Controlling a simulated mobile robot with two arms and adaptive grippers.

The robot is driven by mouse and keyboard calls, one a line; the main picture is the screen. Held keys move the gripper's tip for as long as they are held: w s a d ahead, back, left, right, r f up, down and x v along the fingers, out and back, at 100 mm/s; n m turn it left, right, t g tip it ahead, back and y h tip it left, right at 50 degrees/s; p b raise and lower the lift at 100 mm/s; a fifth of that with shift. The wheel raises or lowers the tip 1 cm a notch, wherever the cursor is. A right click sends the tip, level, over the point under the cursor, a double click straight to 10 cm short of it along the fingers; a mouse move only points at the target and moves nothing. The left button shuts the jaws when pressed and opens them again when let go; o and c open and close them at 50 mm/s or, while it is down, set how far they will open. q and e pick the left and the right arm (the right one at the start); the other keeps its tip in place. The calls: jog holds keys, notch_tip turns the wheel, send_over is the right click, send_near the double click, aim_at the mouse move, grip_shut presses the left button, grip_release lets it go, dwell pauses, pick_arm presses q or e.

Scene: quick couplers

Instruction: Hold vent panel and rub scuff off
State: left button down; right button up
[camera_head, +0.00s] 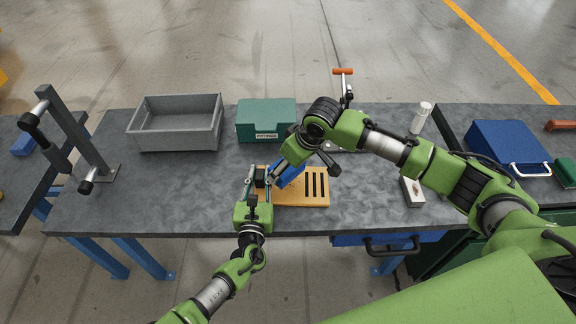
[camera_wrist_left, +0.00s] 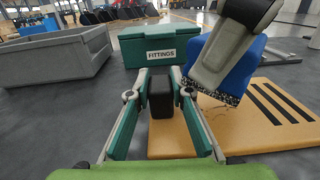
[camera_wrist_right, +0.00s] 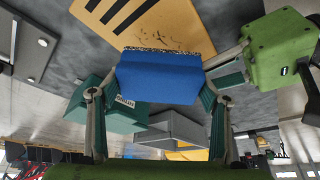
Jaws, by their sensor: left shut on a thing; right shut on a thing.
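The vent panel (camera_head: 292,200) is a tan plate with black slots, lying flat on the grey bench. It also shows in the left wrist view (camera_wrist_left: 235,130) and the right wrist view (camera_wrist_right: 150,20). My left gripper (camera_head: 259,178) is shut on an upright black block (camera_wrist_left: 160,97) at the panel's left end. My right gripper (camera_wrist_right: 158,88) is shut on a blue scrubbing block (camera_wrist_right: 160,78) with a speckled grey face. That face is at the panel, left of the slots; contact is hard to tell. Dark scuff marks (camera_wrist_right: 168,38) show on the panel beside the block.
A grey open bin (camera_head: 176,128) and a green FITTINGS box (camera_head: 265,119) stand behind the panel. A white bottle (camera_head: 421,117), a small light box (camera_head: 412,191) and a blue case (camera_head: 505,147) are to the right. A dark post frame (camera_head: 75,135) stands left.

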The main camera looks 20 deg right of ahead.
jog(key=shift+o, duration=0.2)
jog(key=shift+s+d+f, duration=0.2)
jog(key=shift+d+f, duration=0.1)
jog(key=shift+f, duration=0.25)
pick_arm(q)
jog(key=c, duration=1.8)
grip_release()
jog(key=shift+o, duration=0.2)
pick_arm(e)
jog(key=shift+c, duration=0.6)
pick_arm(q)
jog(key=shift+d+r, duration=0.1)
